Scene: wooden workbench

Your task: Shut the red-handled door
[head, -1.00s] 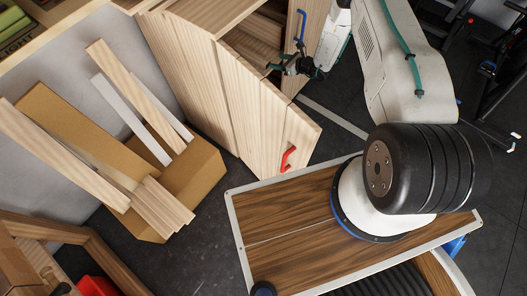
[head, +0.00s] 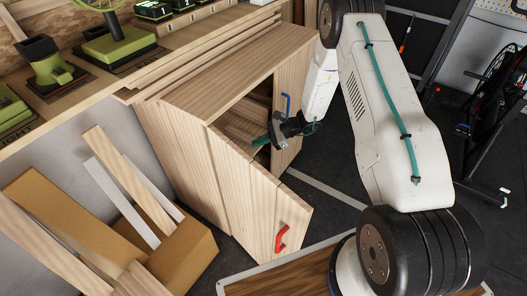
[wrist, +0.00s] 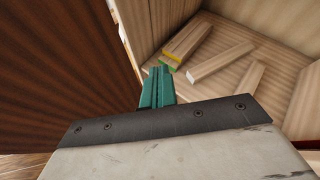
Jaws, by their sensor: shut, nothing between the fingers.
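The red-handled door (head: 252,190) is a pale wooden panel, swung open from the front of the wooden cabinet (head: 185,150). Its red handle (head: 282,238) is near the free edge, on the outer face. My gripper (head: 272,138) is at the cabinet's opening, on the inner side of this door, above its top edge in the picture; I cannot tell if it touches. In the wrist view the green fingers (wrist: 157,88) are together and empty, pointing into the cabinet. A second door with a blue handle (head: 286,104) stands open behind my gripper.
Loose wooden blocks (wrist: 222,60) lie inside the cabinet. A cardboard box (head: 185,245) with planks stands left of the red-handled door. Green tools (head: 120,40) sit on the workbench above.

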